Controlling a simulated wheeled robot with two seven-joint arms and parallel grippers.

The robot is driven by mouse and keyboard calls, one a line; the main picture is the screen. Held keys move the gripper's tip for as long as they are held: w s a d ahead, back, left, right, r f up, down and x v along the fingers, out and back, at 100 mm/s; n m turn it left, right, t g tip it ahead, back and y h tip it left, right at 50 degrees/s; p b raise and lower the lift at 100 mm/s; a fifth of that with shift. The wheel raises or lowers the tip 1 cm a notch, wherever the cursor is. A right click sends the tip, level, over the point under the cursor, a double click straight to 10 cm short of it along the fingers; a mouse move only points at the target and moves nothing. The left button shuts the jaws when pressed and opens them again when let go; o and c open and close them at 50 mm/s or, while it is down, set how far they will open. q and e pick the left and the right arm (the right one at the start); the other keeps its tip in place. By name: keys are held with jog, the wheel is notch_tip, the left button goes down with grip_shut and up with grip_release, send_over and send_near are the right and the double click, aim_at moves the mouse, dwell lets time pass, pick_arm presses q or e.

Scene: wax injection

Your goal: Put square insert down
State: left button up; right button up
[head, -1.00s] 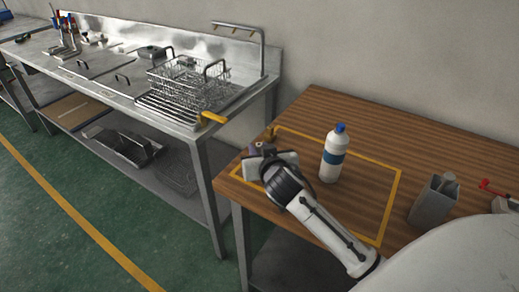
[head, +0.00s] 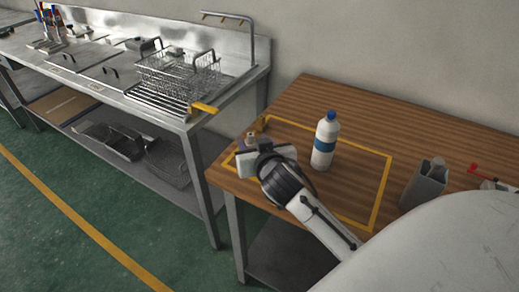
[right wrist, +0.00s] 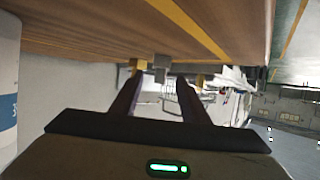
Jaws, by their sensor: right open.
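A small grey block (right wrist: 160,62), which I take for the square insert, shows in the right wrist view at the tabletop, just beyond and between the fingertips. That view is upside down, with the table at the top. My right gripper (right wrist: 160,82) is open, its two dark fingers apart. I cannot tell whether they touch the block. In the head view the right gripper (head: 251,141) is low over the left end of the yellow-taped rectangle (head: 388,180). Its wrist hides the block there. My left gripper is not in view.
A white bottle (head: 324,145) with blue cap stands right of my right gripper. A small orange-brown item (head: 255,130) lies beside the fingertips. A grey holder (head: 424,184) stands on the wooden table's right. A steel sink bench with a wire basket (head: 178,75) is left, beyond a gap.

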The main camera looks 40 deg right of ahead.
jog(key=v, duration=0.8)
jog(key=shift+s, duration=0.1)
